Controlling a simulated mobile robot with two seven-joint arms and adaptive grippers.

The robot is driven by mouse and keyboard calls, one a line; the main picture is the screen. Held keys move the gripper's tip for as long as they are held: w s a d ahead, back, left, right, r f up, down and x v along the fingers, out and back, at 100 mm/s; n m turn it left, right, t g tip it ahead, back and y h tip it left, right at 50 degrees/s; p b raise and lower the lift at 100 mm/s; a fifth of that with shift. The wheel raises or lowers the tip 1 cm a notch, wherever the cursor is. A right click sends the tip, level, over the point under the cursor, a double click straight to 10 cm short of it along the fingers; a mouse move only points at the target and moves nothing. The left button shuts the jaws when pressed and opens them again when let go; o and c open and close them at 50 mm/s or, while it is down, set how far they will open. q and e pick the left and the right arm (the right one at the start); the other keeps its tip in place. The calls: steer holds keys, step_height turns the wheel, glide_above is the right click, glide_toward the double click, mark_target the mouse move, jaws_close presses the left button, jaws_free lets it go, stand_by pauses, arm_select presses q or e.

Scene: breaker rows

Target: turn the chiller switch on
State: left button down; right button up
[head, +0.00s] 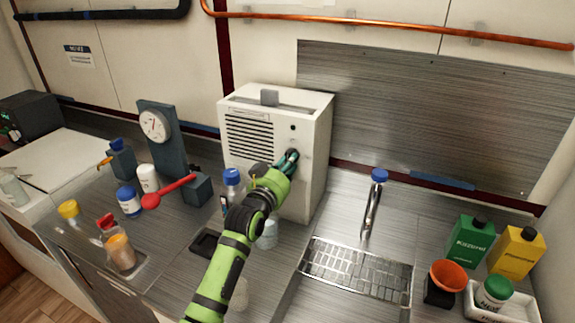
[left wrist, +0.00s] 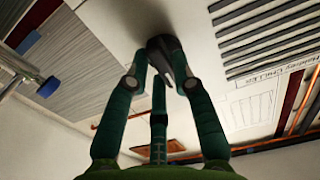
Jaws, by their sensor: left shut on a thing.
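The chiller is a white box (head: 248,172) with a slatted grille on its front, standing on the metal counter against the wall. Its front panel (left wrist: 215,85) fills much of the left wrist view, with slats and a printed label at the right. My left gripper (head: 290,160) is at the right part of that front. In the left wrist view its green fingers (left wrist: 163,70) are closed around a dark switch knob (left wrist: 160,46). The fingers hide part of the knob, and I cannot read its on or off position. My right gripper is not in view.
A blue-capped bottle (head: 232,180) stands close left of my arm. A gauge stand (head: 155,130), a red-handled valve (head: 180,188) and several jars are further left. A sink rack (head: 360,275), faucet (head: 372,205) and green and yellow containers (head: 470,243) are to the right.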

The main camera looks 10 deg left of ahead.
arm_select(q)
steer(key=shift+a+f+m+p, duration=0.15)
steer(key=shift+m+p, duration=0.5)
steer(key=shift+m, duration=3.75)
steer(key=shift+a+m+p, duration=0.15)
steer(key=shift+m+p, duration=0.5)
steer(key=shift+m, duration=3.75)
steer(key=c, duration=1)
jaws_free()
steer(key=shift+c, duration=0.2)
